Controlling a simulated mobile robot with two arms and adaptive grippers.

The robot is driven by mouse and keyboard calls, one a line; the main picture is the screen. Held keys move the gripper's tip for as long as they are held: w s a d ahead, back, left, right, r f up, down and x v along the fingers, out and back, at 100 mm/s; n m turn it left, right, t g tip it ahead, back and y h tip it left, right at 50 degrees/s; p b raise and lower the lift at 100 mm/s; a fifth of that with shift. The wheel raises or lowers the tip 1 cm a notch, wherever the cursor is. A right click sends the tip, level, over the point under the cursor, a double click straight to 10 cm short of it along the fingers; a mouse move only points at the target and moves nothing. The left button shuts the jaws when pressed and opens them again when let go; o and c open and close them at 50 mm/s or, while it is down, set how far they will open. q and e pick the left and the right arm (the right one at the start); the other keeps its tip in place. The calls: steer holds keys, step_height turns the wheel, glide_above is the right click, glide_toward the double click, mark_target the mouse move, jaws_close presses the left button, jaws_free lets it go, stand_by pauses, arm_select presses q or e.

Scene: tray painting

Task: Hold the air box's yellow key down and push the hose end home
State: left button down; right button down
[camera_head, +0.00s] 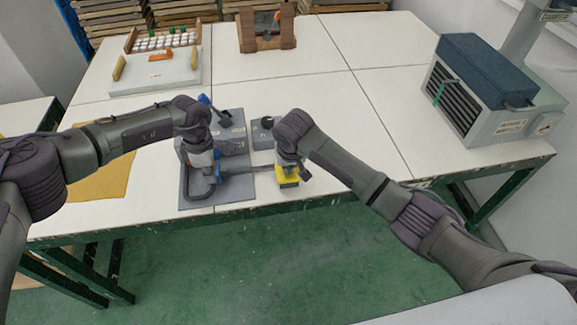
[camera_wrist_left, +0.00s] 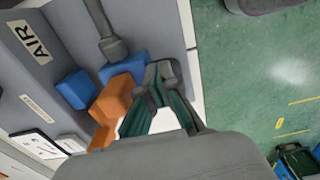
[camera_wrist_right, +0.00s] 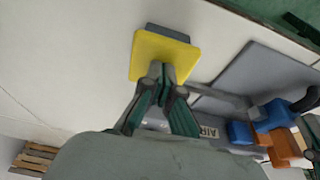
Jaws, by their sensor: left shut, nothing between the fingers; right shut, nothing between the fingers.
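The grey air box (camera_head: 232,145) lies on the table, its AIR label (camera_wrist_left: 30,40) readable in the left wrist view. The yellow key (camera_head: 288,182) is at its right side; in the right wrist view it is a flat yellow plate (camera_wrist_right: 165,48). My right gripper (camera_wrist_right: 160,72) is shut and empty, its tips over the key's edge; I cannot tell if they press it. The dark hose (camera_head: 185,182) loops at the box's left. Blue (camera_wrist_left: 75,90) and orange (camera_wrist_left: 112,98) fitting parts sit close together. My left gripper (camera_wrist_left: 160,72) is shut and empty beside them, hiding part of the joint.
A grey machine with a blue top (camera_head: 485,70) stands at the right of the table. A white tray (camera_head: 155,75) and a brown wooden stand (camera_head: 265,32) are at the back. A yellow mat (camera_head: 105,178) lies left. The middle back tabletop is clear.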

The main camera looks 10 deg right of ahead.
arm_select(q)
steer(key=shift+w, duration=0.1)
arm_select(e)
steer(key=shift+s+f, duration=0.1)
steer(key=shift+f, duration=0.05)
arm_select(q)
steer(key=shift+w, duration=1.8)
steer(key=shift+s, duration=0.8)
step_height(320, 180, up, 9)
stand_by(0.5)
